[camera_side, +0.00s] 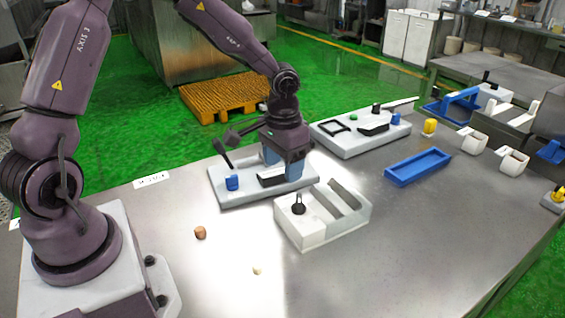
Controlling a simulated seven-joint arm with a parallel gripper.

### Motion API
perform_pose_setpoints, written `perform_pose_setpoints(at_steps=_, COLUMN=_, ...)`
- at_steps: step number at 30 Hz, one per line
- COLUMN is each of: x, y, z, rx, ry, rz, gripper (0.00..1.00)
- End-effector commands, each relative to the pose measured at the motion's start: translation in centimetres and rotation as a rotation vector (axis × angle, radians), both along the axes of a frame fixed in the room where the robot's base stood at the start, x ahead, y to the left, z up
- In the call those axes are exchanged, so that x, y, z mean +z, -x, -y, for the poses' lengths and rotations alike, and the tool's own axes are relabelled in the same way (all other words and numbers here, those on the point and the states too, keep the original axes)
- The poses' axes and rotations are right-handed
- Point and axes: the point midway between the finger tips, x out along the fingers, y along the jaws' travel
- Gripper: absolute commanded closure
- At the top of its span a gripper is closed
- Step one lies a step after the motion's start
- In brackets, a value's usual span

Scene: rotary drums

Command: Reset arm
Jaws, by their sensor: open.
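My gripper (284,167) points down over the near grey-white board (230,199), with its blue-tinted fingers spread apart. A black block (272,181) on that board lies just below and beside the fingers. I cannot tell whether they touch it, and I see nothing held. A blue cylinder (232,183) stands on the board's left part, below a dark lever-like piece (222,153). The gripper body and arm hide the back right part of the board.
A white divided tray (314,238) with a black knob-like piece (298,205) stands close in front. A second board (345,150) and an empty blue tray (418,167) lie to the right. A brown piece (200,232) and a pale bit (257,270) lie on otherwise clear front table.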

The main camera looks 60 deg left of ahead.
Motion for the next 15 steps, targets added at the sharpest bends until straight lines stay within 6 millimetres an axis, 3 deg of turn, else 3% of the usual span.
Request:
perform_pose_setpoints(at_steps=4, x=0.2, y=0.5, z=0.4, rx=-0.035, ry=0.003, rz=-0.007, gripper=0.38)
perform_pose_setpoints(at_steps=7, x=-0.1, y=3.0, z=0.0, rx=-0.056, ry=0.008, rz=-0.075, gripper=0.38)
perform_pose_setpoints(at_steps=15, x=5.6, y=8.1, z=-1.1, rx=-0.066, ry=-0.098, rz=-0.052, gripper=0.38)
